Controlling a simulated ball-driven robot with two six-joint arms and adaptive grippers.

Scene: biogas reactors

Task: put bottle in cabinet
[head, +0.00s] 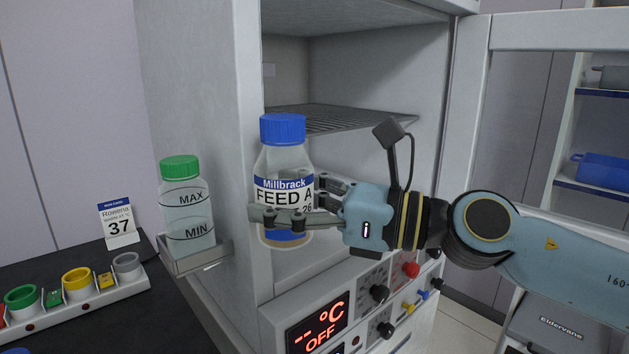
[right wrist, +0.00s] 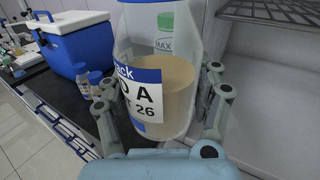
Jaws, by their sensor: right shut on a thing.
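A clear bottle (head: 283,165) with a blue cap and a "Millbrack FEED A" label is held upright in front of the open cabinet (head: 385,75). My right gripper (head: 285,215) is shut on its lower body, with a finger on each side. In the right wrist view the bottle (right wrist: 165,75) fills the middle, with tan liquid inside, between my right gripper's fingers (right wrist: 165,105). The cabinet has a wire shelf (head: 340,117); the shelf also shows at the top of the wrist view (right wrist: 280,12). My left gripper is not in view.
A green-capped bottle (head: 187,212) sits in a small holder on the cabinet's left side. The cabinet's open door (head: 480,110) stands at right. A control panel (head: 318,325) reads OFF below. A blue cooler box (right wrist: 75,45) and small bottles stand on the dark counter.

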